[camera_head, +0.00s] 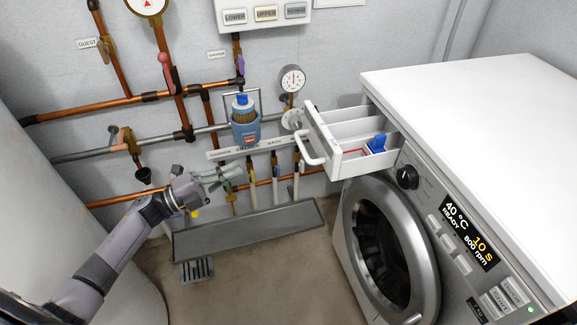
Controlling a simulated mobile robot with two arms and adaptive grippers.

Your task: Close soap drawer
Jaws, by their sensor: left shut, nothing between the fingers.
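The soap drawer (330,150) is pulled out of the upper left front of the white washing machine (465,95). It is white, with long compartments and a blue insert (378,143) near the machine. Its looped white handle (309,150) is on the outer front face. My left gripper (232,174) is to the left of the drawer, apart from the handle. Its fingers are shut and hold nothing. My right gripper is not in view.
A grey trough (248,232) lies below my left gripper, near a floor drain (197,271). Copper pipes (110,103), a gauge (292,79) and a blue-and-copper filter unit (245,122) are on the back wall. A large pale cylinder (50,200) stands at the left.

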